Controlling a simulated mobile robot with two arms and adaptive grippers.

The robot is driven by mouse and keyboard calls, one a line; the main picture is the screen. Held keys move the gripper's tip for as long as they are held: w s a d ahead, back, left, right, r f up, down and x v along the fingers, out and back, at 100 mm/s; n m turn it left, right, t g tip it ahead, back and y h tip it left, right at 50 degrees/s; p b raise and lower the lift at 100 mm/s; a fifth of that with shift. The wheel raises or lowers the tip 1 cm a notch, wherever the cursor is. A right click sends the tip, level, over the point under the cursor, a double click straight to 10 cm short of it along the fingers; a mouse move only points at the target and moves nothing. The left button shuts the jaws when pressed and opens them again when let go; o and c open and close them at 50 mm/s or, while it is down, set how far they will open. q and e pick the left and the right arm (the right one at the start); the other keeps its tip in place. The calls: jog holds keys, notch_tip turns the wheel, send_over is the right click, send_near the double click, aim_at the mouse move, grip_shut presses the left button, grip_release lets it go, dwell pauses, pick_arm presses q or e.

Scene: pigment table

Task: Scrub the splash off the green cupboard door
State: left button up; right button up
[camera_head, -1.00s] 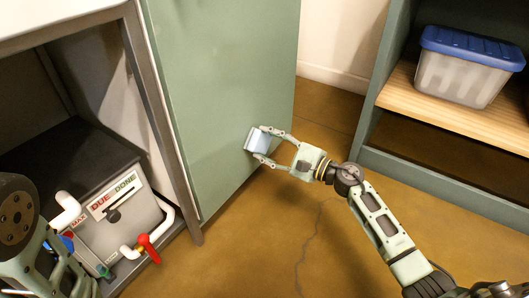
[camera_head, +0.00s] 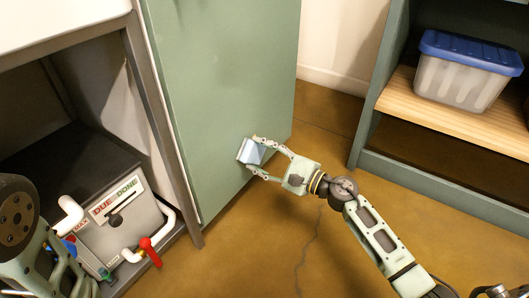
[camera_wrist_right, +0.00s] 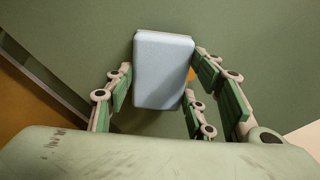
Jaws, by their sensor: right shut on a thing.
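The green cupboard door (camera_head: 215,75) stands in the middle of the head view. My right gripper (camera_head: 257,158) is shut on a pale blue sponge-like block (camera_head: 247,151), held at the lower part of the door; the block also shows between the fingers in the right wrist view (camera_wrist_right: 163,72). Its far face looks to be at the door, but I cannot tell how firmly it touches. A small orange patch (camera_wrist_right: 191,74) shows beside the block in the wrist view, perhaps part of the splash; the rest may be hidden. My left gripper (camera_head: 62,265) is partly visible at lower left, its fingers unclear.
A shelf at right (camera_head: 470,115) holds a clear bin with a blue lid (camera_head: 465,80). The brown floor before the door is open.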

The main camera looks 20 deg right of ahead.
aim_at(249, 156)
jog(key=shift+s+a+p, duration=0.2)
jog(key=shift+s+a, duration=0.4)
jog(key=shift+a, duration=0.2)
jog(key=shift+s+a+p, duration=0.2)
jog(key=shift+s+a, duration=0.35)
jog(key=shift+a, duration=0.2)
jog(key=shift+d+r+p, duration=0.1)
jog(key=shift+r+p, duration=0.7)
jog(key=shift+r, duration=0.3)
jog(key=shift+w+d+f+b, duration=0.2)
jog(key=shift+w+d+b, duration=0.3)
jog(key=shift+d+b, duration=0.15)
jog(key=shift+w+d+b, duration=0.5)
jog(key=shift+d+b, duration=0.05)
jog(key=shift+w+d+r, duration=0.15)
jog(key=shift+w+d, duration=0.25)
jog(key=shift+d, duration=0.1)
jog(key=shift+s+a+p, duration=0.65)
jog(key=shift+s+a, duration=0.7)
jog(key=shift+a, duration=0.3)
